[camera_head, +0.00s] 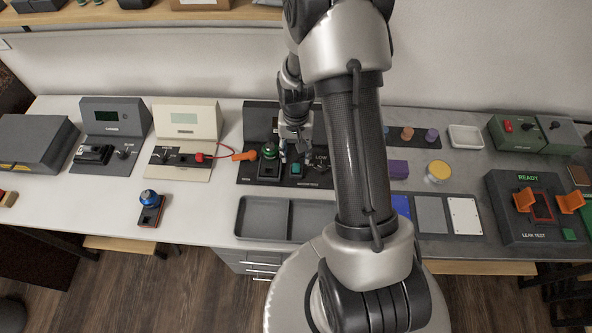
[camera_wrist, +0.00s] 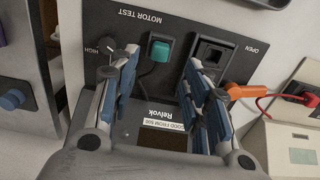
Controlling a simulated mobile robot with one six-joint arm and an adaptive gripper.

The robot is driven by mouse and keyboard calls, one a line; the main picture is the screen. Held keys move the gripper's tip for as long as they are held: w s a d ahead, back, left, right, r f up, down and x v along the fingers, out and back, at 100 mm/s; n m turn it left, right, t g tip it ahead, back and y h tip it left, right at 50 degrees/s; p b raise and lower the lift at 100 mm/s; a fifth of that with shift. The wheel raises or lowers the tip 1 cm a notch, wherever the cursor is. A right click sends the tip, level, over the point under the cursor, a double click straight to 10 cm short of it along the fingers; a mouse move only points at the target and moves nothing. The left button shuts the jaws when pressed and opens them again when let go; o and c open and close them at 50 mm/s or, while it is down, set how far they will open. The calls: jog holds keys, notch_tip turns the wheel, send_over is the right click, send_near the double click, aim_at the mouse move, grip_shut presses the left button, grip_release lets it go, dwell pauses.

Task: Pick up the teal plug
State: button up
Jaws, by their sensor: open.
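A small teal block (camera_wrist: 160,47), the only clearly teal thing I see, sits on the dark motor test panel (camera_wrist: 185,30) in the wrist view. A dark cable runs beside it. I take it for the teal plug. It also shows as a small teal square in the head view (camera_head: 296,169). My gripper (camera_wrist: 160,65) is open above the panel, one finger on each side of the view. The block appears between and just beyond the fingertips, with nothing held. I cannot tell the height gap. In the head view my gripper (camera_head: 296,146) is low over the panel, partly hidden by my arm.
An orange plug (camera_wrist: 240,91) with a red cable lies beside the black socket (camera_wrist: 211,52). A green-topped part (camera_head: 269,151) stands left of the teal block. A grey tray (camera_head: 240,216) lies in front. White table is clear near the blue-knobbed part (camera_head: 149,198).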

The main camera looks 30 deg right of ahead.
aim_at(296, 166)
notch_tip(296, 166, down, 7)
jog(key=shift+r+b, duration=0.2)
jog(key=shift+b, duration=1.05)
jog(key=shift+s+r, duration=0.1)
jog(key=c, duration=1)
jog(key=shift+r, duration=0.15)
notch_tip(296, 166, up, 20)
jog(key=p, duration=0.6)
